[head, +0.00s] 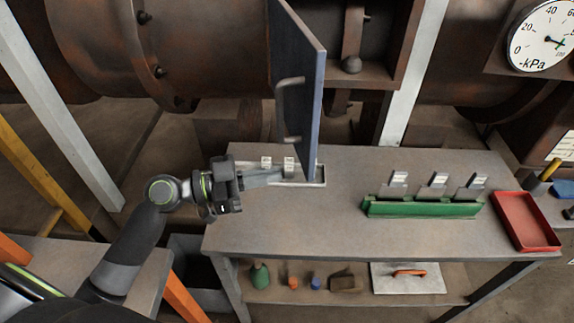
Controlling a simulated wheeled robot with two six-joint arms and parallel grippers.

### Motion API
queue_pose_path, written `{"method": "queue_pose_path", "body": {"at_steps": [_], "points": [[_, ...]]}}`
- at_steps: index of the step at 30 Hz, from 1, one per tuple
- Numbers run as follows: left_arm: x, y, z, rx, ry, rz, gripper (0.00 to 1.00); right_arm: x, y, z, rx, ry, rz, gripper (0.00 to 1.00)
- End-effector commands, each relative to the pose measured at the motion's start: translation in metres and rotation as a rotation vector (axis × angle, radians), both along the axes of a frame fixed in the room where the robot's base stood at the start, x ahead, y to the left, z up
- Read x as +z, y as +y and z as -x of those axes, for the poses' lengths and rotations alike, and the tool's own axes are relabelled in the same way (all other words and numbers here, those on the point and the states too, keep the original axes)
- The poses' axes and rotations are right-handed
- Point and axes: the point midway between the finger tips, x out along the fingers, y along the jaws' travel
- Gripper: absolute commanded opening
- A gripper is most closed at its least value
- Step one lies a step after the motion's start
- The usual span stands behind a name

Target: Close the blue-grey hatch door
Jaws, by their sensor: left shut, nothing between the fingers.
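The blue-grey hatch door (311,110) stands upright on the workbench, its broad face seen at a steep slant and its right edge facing me. A grey bar handle (279,108) is on its left face. Its foot rests at a pale base (318,178) with small light blocks on it. My left gripper (236,192) is shut and empty, over the bench's left end. It is left of the door and below the handle, apart from both. Its fingertips are hard to make out against the base. My right gripper is out of view.
The workbench (300,222) is clear in front of the door. To the right stand a green rack (420,208) with several upright plates and a red tray (526,222). Rusty pipework (190,50) fills the back, and a pressure gauge (545,35) hangs at upper right.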

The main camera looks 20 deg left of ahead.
Motion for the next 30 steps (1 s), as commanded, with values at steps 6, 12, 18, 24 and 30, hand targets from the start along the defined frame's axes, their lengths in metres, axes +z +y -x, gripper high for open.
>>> {"method": "queue_pose_path", "body": {"at_steps": [6, 12, 18, 24, 30], "points": [[0.004, -0.02, -0.012, 0.0, 0.0, 0.005, 0.0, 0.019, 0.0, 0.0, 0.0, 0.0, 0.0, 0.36], [0.002, -0.031, -0.02, 0.001, 0.001, 0.002, 0.0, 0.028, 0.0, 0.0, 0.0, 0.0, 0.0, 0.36], [0.001, -0.036, -0.022, 0.0, 0.0, 0.001, 0.0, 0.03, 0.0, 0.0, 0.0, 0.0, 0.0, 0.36], [0.0, -0.036, -0.022, 0.0, 0.0, 0.0, 0.0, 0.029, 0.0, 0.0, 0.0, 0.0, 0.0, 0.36], [0.0, -0.037, -0.023, 0.004, -0.001, 0.001, 0.0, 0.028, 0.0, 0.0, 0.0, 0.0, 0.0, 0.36]]}}
